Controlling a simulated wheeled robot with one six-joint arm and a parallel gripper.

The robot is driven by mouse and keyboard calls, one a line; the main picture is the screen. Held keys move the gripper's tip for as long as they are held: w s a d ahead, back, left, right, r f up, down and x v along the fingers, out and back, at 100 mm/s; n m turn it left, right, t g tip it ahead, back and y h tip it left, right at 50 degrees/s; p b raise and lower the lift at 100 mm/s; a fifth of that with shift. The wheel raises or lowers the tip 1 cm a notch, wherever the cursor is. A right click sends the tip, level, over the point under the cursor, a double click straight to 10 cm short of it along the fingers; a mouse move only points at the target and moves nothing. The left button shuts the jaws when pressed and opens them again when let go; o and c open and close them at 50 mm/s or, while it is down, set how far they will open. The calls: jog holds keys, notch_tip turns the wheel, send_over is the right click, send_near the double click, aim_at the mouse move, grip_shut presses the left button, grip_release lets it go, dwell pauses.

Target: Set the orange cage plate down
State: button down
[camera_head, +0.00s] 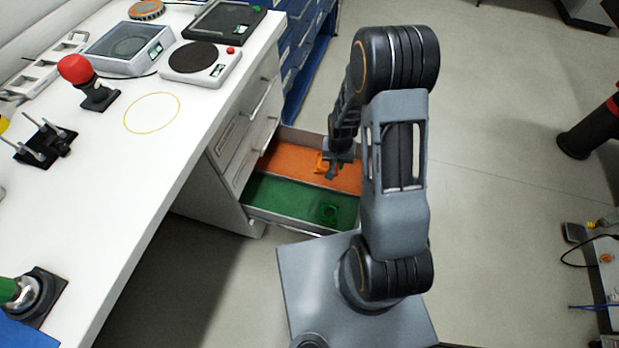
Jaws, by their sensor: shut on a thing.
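The orange cage plate (321,164) is a small bright orange piece at my gripper (332,172). My gripper is shut on it, over the orange-lined compartment (290,153) of an open drawer. My gripper hides part of the plate, and I cannot tell whether the plate touches the drawer floor.
The drawer is pulled out from a cabinet under the white bench (190,112). A divider (310,181) parts its two compartments. The bench top holds a round-topped device (200,60), a red-knobbed device (76,69) and a yellow ring marking. Open floor lies to the right.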

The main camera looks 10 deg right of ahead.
notch_tip(320, 180, down, 12)
jog(key=d+m+b, duration=0.2)
jog(key=b, duration=1.3)
send_over(347, 175)
jog(key=f, duration=0.9)
jog(key=shift+s+a+f, duration=0.2)
jog(key=shift+a+f, duration=0.05)
jog(key=shift+a, duration=0.05)
jog(key=shift+w+d+f+b, duration=0.15)
jog(key=shift+f+b, duration=0.35)
jog(key=shift+f, duration=0.45)
jog(key=shift+w+d+f+b, duration=0.15)
jog(key=shift+f+b, duration=0.3)
jog(key=shift+f, duration=0.5)
jog(key=shift+f, duration=0.15)
jog(key=c, duration=1)
grip_release()
jog(key=shift+c, duration=0.2)
